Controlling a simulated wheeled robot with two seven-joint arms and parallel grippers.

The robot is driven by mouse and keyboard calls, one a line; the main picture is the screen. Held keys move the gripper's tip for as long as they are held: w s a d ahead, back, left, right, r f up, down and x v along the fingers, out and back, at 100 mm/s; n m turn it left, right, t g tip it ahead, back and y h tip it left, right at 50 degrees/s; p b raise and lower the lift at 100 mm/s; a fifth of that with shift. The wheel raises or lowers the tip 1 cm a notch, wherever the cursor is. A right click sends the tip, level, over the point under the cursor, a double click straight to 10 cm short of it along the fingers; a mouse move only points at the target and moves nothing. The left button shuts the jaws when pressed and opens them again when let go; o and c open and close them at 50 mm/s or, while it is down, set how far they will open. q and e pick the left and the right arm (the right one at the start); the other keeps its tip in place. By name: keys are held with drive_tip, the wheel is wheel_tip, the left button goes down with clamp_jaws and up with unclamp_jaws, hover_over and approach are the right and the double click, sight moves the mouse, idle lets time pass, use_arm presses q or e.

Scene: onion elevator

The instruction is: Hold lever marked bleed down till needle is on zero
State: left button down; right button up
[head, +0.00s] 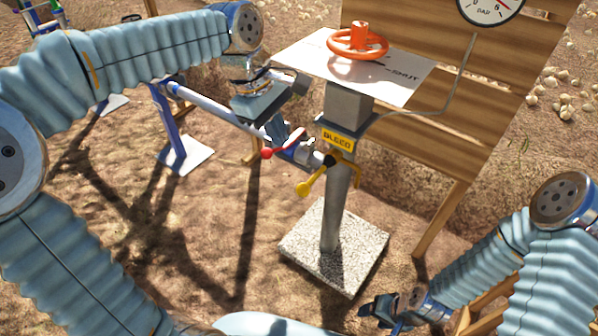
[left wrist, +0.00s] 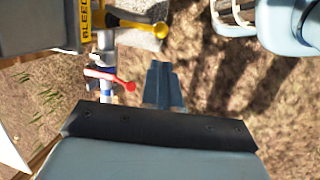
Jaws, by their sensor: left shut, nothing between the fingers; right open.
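The yellow lever (head: 305,187) with a ball end sits below the yellow BLEED plate (head: 337,139) on the grey post. It slopes down to the left. In the left wrist view the yellow lever (left wrist: 140,26) is at the top. My left gripper (head: 289,140) is shut and empty, above the red-handled lever in the head view. Its closed fingers also show in the left wrist view (left wrist: 163,86), apart from the yellow lever. The gauge (head: 490,10) is cut off by the top edge, so I cannot read its needle. My right gripper (head: 383,308) is open at the lower right, away from the post.
A red-handled lever (head: 283,146) sits on the pipe (head: 215,112) just left of the yellow one. An orange handwheel (head: 358,43) tops the white plate (head: 400,80). A plank wall (head: 430,142) stands behind. The ground left of the concrete base (head: 352,272) is clear.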

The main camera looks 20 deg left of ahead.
sight(301, 185)
use_arm(q)
drive_tip(key=b+x, duration=0.1)
drive_tip(key=x, duration=1.3)
drive_tip(key=shift+f, duration=0.1)
wheel_tip(301, 185, down, 7)
drive_tip(key=t+h+b, duration=0.1)
drive_tip(key=t+b, duration=0.3)
drive_tip(key=b, duration=0.9)
drive_tip(key=shift+s+a+h, duration=0.2)
drive_tip(key=shift+s+h, duration=0.1)
drive_tip(key=shift+s, duration=0.1)
drive_tip(key=shift+s+f, duration=0.1)
drive_tip(key=shift+f, duration=0.2)
idle(0.7)
idle(0.7)
